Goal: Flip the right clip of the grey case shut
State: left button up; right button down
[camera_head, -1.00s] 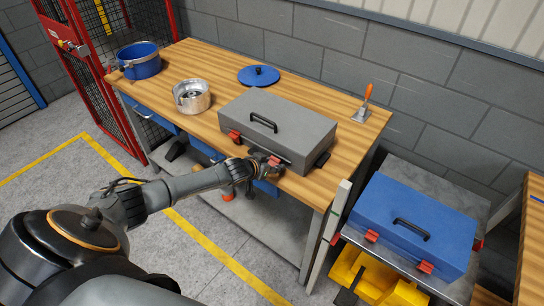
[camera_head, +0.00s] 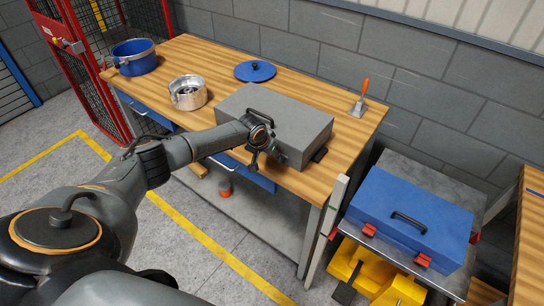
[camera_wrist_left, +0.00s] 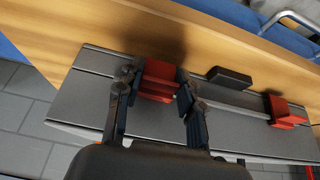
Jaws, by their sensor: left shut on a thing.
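The grey case (camera_head: 300,122) lies closed on the wooden workbench, with a black handle on its lid. My left gripper (camera_wrist_left: 157,97) is shut on the right red clip (camera_wrist_left: 160,72), with one finger at each side of it. In the head view my left gripper (camera_head: 272,158) is at the case's front edge, and the arm hides both clips. The other red clip (camera_wrist_left: 285,110) shows at the right of the wrist view, apart from the fingers. Whether the held clip is fully flat against the case is not clear. My right gripper is not in view.
On the workbench (camera_head: 347,135) stand a blue pot (camera_head: 134,60), a metal pot (camera_head: 188,97), a blue lid (camera_head: 255,72) and an orange-handled tool (camera_head: 362,98).

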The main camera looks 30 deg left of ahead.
pick_arm(q)
jog(key=o, duration=1.2)
jog(key=shift+w, duration=0.1)
jog(key=shift+c, duration=0.2)
jog(key=v, duration=1.2)
jog(key=shift+f, duration=0.1)
